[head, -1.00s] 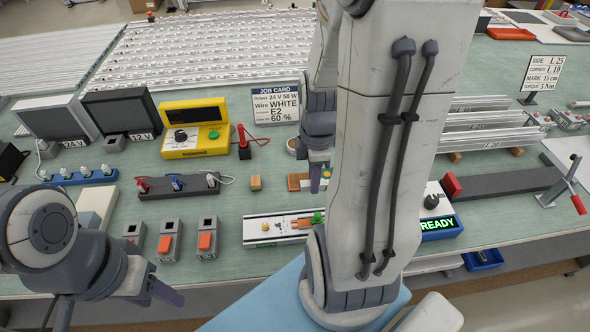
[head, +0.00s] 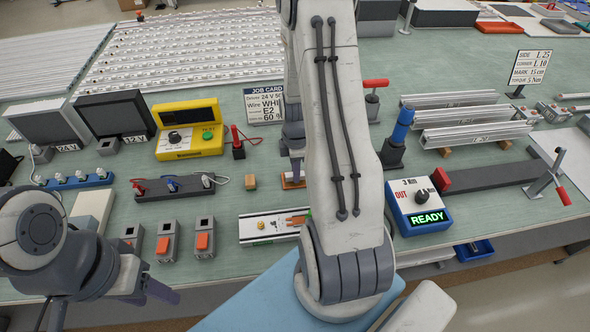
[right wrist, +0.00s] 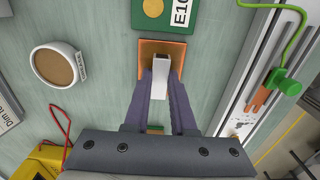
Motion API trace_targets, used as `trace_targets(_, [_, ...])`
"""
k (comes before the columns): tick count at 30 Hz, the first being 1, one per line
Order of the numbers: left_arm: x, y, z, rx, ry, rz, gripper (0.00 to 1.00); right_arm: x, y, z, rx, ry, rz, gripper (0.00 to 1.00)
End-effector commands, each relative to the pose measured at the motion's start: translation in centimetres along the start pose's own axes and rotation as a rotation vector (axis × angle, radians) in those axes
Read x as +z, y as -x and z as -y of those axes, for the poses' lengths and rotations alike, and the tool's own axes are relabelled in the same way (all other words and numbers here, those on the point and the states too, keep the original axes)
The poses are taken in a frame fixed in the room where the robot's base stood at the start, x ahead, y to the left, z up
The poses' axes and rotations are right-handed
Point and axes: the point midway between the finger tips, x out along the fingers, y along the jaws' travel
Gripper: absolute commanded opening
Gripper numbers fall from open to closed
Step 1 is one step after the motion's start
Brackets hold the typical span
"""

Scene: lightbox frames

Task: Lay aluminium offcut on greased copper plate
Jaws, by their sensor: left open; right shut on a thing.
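The copper plate (right wrist: 176,50) is an orange-brown square on the green bench in the right wrist view. It shows partly in the head view (head: 291,182), beside my right arm. My right gripper (right wrist: 161,82) is shut on the aluminium offcut (right wrist: 161,70), a small pale block. The offcut overlaps the plate in the right wrist view; I cannot tell whether they touch. In the head view my right gripper (head: 296,163) is just above the plate and the offcut is not clearly visible. My left gripper (head: 160,293) is open and empty at the front left.
A white rail fixture (head: 262,229) with a green clip (right wrist: 284,82) lies close to the plate.

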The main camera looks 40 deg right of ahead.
Motion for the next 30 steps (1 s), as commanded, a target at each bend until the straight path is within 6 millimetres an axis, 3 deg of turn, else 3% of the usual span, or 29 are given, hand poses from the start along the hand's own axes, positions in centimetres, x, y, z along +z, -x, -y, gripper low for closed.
trace_targets(11, [0.0, -0.4, 0.0, 0.0, 0.0, 0.0, 0.51, 0.0, -0.6, 0.0, 0.0, 0.0, 0.0, 0.0])
trace_targets(12, [0.0, -0.2, 0.0, 0.0, 0.0, 0.0, 0.51, 0.0, -0.4, 0.0, 0.0, 0.0, 0.0, 0.39])
trace_targets(13, [0.0, -0.2, 0.0, 0.0, 0.0, 0.0, 0.51, 0.0, -0.4, 0.0, 0.0, 0.001, 0.0, 0.5])
trace_targets(14, [0.0, -0.2, 0.0, 0.0, 0.0, 0.0, 0.51, 0.0, -0.4, 0.0, 0.0, 0.001, 0.0, 0.54])
trace_targets(23, [0.0, -0.1, 0.0, 0.0, 0.0, 0.0, 0.51, -0.1, -0.2, 0.0, 0.001, 0.001, 0.0, 0.54])
trace_targets(30, [0.0, -0.4, 0.0, 0.0, 0.0, 0.0, 0.51, 0.0, 2.5, -0.1, 0.008, 0.001, 0.0, 0.54])
